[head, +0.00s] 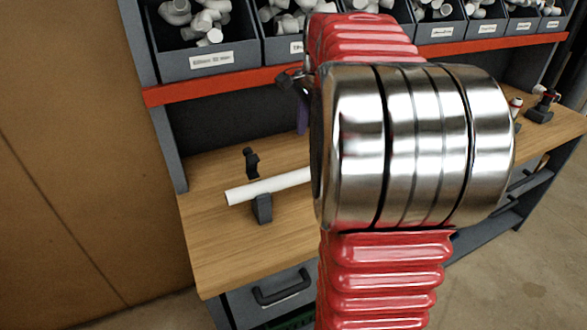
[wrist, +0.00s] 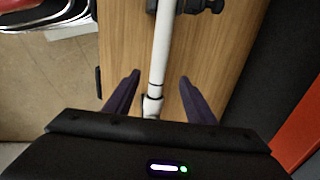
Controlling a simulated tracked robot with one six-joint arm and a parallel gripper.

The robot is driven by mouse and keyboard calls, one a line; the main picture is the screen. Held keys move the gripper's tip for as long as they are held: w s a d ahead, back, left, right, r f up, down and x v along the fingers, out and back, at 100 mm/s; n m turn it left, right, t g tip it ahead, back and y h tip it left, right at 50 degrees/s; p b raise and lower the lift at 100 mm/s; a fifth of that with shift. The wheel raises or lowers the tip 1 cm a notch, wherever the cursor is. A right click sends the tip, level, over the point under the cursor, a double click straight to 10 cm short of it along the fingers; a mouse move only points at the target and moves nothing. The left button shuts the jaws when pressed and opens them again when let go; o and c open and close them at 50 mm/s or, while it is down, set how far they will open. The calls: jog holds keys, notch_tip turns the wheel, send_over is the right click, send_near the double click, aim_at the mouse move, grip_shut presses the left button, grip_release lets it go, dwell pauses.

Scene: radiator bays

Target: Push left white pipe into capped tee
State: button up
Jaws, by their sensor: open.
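A white pipe (head: 268,186) lies roughly level over the wooden bench, its left end free and its right part hidden behind my arm. In the wrist view the pipe (wrist: 162,45) runs down between the two dark purple fingers of my gripper (wrist: 160,76). The fingers are apart, with a gap on each side of the pipe. A white fitting (wrist: 152,105), perhaps the tee, shows at the pipe's lower end, partly hidden by my gripper body. I cannot tell whether it is capped or how deep the pipe sits in it.
A black support (head: 262,209) stands under the pipe, with a black upright piece (head: 251,162) behind it. Grey bins (head: 203,62) of white fittings line a red-edged shelf (head: 225,84) above. A red and black tool (head: 542,107) stands at far right. The bench's front left is clear.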

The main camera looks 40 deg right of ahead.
aim_at(302, 171)
jog(key=shift+f, duration=0.1)
jog(key=f, duration=0.4)
jog(key=w+f, duration=0.1)
jog(key=f, duration=0.4)
jog(key=w+f, duration=0.1)
jog(key=f, duration=0.3)
jog(key=shift+w+d+f, duration=0.2)
jog(key=shift+w+d, duration=0.05)
jog(key=shift+d, duration=0.1)
grip_shut()
dwell(0.3)
